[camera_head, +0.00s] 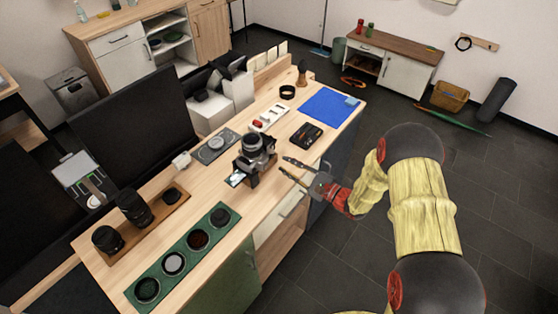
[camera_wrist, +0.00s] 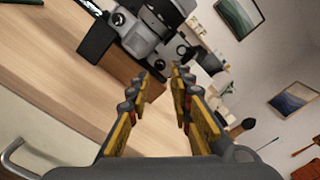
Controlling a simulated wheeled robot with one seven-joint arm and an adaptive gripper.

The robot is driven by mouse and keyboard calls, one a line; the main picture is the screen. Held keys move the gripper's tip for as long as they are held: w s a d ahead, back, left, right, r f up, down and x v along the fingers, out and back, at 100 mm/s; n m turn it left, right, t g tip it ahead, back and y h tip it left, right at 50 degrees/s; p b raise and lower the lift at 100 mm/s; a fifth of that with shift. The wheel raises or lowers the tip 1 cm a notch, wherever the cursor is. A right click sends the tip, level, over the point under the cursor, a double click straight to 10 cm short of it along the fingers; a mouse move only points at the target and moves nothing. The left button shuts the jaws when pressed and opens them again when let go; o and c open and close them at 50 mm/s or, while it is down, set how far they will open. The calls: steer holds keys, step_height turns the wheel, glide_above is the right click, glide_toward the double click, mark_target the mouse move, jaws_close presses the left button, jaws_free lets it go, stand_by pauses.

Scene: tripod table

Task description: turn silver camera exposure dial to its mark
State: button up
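I cannot read the exposure dial's mark. My gripper (camera_head: 285,166) is to the right of the camera, apart from it, by the table's front edge. In the wrist view my gripper (camera_wrist: 165,85) shows two yellow-and-black fingers with a gap between them and nothing held.
A black device (camera_head: 306,135) and a blue mat (camera_head: 329,104) lie to the right. A green mat with several round filters (camera_head: 185,262) lies at the front left. Black lenses (camera_head: 134,208) stand behind it on a wooden board. A drawer handle (camera_wrist: 14,152) shows below the table edge.

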mark_target(272, 156)
steer(key=shift+b+x, duration=0.35)
steer(key=shift+x, duration=2.25)
steer(key=c, duration=0.3)
jaws_close()
